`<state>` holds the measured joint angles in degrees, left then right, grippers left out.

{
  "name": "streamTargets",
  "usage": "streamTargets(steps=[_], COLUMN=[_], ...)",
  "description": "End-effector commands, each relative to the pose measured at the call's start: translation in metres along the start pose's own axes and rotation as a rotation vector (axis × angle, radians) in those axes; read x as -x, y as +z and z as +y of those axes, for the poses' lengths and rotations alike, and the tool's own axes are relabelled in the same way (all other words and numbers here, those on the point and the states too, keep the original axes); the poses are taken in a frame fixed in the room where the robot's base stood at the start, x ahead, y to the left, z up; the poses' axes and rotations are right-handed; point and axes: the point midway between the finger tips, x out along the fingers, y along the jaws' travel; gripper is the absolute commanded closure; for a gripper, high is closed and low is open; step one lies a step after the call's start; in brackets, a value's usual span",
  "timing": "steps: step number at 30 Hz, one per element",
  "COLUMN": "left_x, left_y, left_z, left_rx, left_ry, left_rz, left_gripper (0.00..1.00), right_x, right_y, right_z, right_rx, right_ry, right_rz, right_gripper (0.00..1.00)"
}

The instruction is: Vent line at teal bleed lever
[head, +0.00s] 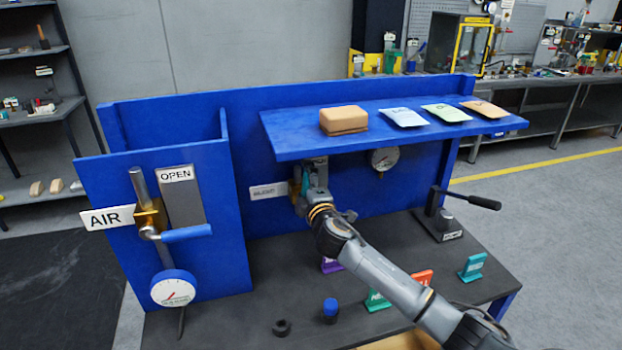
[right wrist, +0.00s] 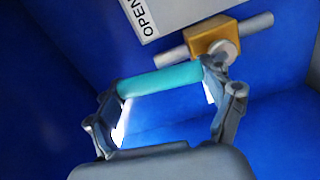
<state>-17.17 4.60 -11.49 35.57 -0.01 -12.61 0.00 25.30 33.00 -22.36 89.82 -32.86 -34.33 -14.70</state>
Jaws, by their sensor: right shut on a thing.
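The teal bleed lever (right wrist: 160,80) lies across between the two fingers of my right gripper (right wrist: 165,95) in the right wrist view. The fingers stand wide apart, against the lever near its two ends. The lever sits beside a brass valve block (right wrist: 214,38) on a grey pipe, with an OPEN plate (right wrist: 148,12) near it. My left gripper is not in view.
The blue shelf (head: 290,143) overhangs the gripper and carries a tan box (head: 344,120) and several packets. A pressure gauge (head: 384,158) hangs right of the gripper. The AIR valve with a blue handle (head: 187,233) is at left; a black-handled lever (head: 484,202) is at right.

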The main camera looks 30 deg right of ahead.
Motion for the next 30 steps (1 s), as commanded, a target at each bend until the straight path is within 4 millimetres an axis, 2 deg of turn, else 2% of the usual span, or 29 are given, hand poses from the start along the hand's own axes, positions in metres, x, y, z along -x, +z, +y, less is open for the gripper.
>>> streamTargets(steps=[1,9,23,24,26,30], left_x=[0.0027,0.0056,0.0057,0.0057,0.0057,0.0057], left_y=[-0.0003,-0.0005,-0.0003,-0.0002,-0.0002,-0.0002], left_z=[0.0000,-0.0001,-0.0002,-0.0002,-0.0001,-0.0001], left_rx=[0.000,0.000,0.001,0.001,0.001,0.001], left_ry=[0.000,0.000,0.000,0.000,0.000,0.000], left_rz=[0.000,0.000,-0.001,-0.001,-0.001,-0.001], left_gripper=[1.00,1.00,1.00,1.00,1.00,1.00], right_x=[-0.0008,-0.0008,-0.0008,-0.0008,-0.0007,-0.0005], right_y=[-0.0022,-0.0068,-0.0075,-0.0075,-0.0075,-0.0075], right_z=[0.0048,0.0037,0.0032,0.0032,0.0030,0.0016], right_rx=[0.022,0.096,0.106,0.106,0.105,0.105], right_ry=[0.006,0.007,0.007,0.007,0.007,0.005], right_rz=[0.001,0.000,0.001,0.001,0.001,0.001], right_gripper=[0.75,0.75,0.75,0.15,0.02,0.00])
